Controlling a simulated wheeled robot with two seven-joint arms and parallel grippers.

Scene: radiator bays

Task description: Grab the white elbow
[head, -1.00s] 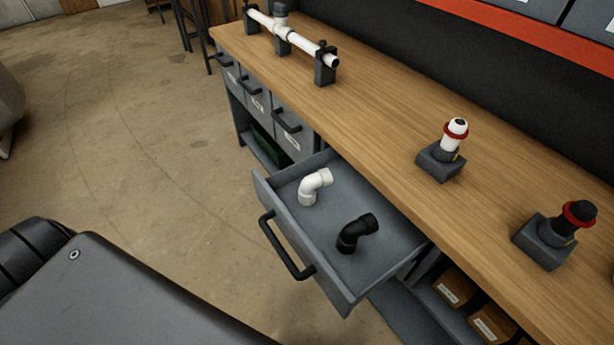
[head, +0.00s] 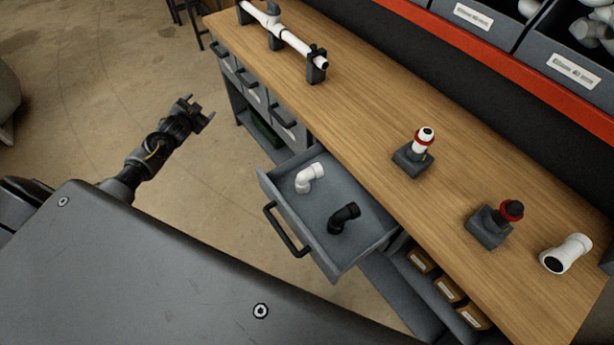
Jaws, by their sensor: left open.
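The white elbow (head: 310,178) lies in the open grey drawer (head: 282,201), towards its back left. A black elbow (head: 344,217) lies in the same drawer, to the right and nearer, apart from the white one. My left gripper (head: 203,112) is open and empty. It is over the floor to the left of the drawer, well apart from both elbows. My right gripper is not in view.
The drawer's black handle (head: 286,230) faces me. The wooden bench top (head: 360,105) carries a white pipe on clamps (head: 290,38), two grey stands with red-ringed fittings (head: 414,157) (head: 491,224) and a white pipe piece (head: 566,253). Bins (head: 480,20) stand behind.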

